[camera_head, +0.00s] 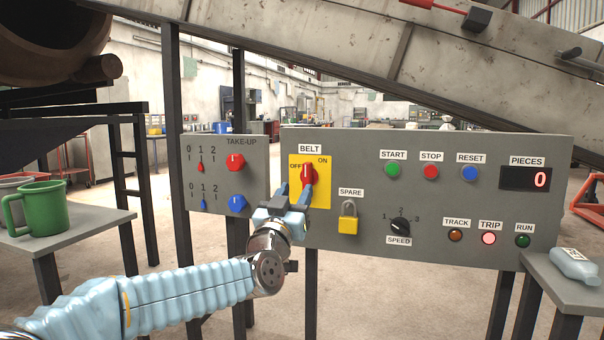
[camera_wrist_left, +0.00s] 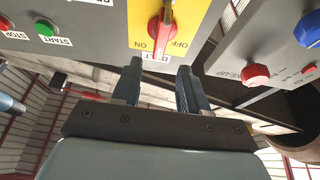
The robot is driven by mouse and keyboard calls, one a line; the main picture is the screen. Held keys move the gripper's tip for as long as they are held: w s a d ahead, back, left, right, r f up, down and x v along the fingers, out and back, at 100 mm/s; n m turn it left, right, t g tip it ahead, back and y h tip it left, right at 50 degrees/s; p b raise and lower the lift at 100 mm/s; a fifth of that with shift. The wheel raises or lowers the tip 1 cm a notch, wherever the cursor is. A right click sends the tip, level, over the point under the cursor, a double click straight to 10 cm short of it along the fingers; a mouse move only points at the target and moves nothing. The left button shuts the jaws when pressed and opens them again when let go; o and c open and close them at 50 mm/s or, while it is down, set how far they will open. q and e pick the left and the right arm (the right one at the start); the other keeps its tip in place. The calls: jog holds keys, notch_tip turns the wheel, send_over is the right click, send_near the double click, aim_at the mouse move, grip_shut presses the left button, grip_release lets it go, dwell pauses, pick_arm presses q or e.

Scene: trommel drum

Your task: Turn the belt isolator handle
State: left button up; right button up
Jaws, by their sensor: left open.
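The belt isolator handle (camera_head: 308,176) is red and sits on a yellow plate (camera_head: 322,193) under the BELT label, with OFF at its left and ON at its upper right. In the head view the handle stands about upright. My left gripper (camera_head: 296,196) is open, just in front of the plate's lower left part, with its fingers pointing up toward the handle. In the left wrist view the handle (camera_wrist_left: 160,32) shows beyond the gap between the two fingertips (camera_wrist_left: 160,72). Whether the fingers touch it cannot be told. My right gripper is not in view.
The grey panel also carries a SPARE padlock (camera_head: 348,218), a SPEED knob (camera_head: 400,227), and push buttons and lamps. A TAKE-UP panel (camera_head: 220,155) is at left. A green mug (camera_head: 42,209) stands on a left table, and a bottle (camera_head: 575,266) lies on a right one.

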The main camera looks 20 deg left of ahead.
aim_at(305, 174)
pick_arm(q)
jog(key=p+x, duration=0.1)
jog(key=x, duration=0.6)
jog(key=shift+c, duration=0.2)
grip_shut()
